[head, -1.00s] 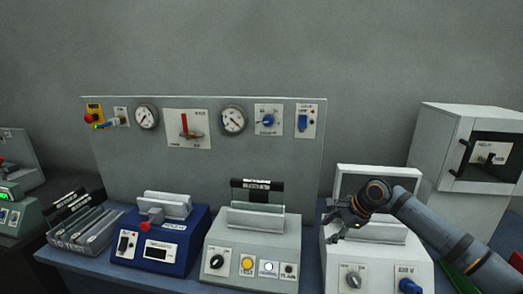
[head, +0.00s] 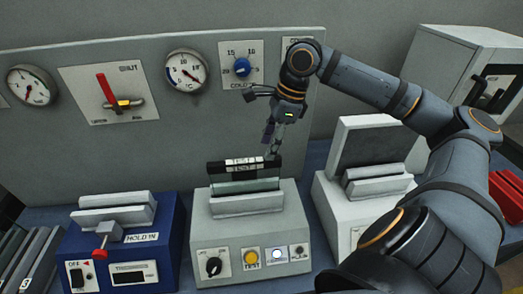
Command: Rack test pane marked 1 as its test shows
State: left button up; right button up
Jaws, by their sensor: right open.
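A glass pane (head: 238,187) with a black top strip stands upright in the slot of the grey tester (head: 220,235) in the middle. White labels on the strip seem to read TEST; I cannot make out a number. On the tester's front are a black knob, a yellow TEST button (head: 250,257) and a pale, bright round button or lamp (head: 277,255). My right gripper (head: 272,152) is open and points down just above and behind the right end of the strip. I cannot tell whether it touches the pane. My left gripper is out of view.
A blue device (head: 130,240) with a red lever stands left of the tester, and a white device (head: 370,185) stands right. Dark slabs (head: 32,262) stand at the lower left. Behind is a panel with gauges (head: 186,70). A cabinet (head: 440,75) is at the right back.

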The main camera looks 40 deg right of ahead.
aim_at(260, 159)
jog(key=p+x, duration=0.1)
jog(key=x, duration=0.1)
jog(key=p+x, duration=0.1)
jog(key=x, duration=0.1)
jog(key=p+x, duration=0.2)
jog(key=shift+w+a+f, duration=0.15)
jog(key=shift+w+f, duration=0.05)
jog(key=shift+w, duration=0.15)
jog(key=shift+a+f, duration=0.1)
jog(key=shift+f, duration=0.4)
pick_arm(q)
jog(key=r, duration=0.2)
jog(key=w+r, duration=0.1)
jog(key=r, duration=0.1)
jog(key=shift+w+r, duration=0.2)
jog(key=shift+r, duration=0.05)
pick_arm(e)
jog(key=shift+w+f, duration=0.15)
jog(key=shift+f, duration=0.1)
grip_shut()
pick_arm(q)
jog(key=shift+p, duration=0.3)
pick_arm(e)
jog(key=shift+r, duration=0.1)
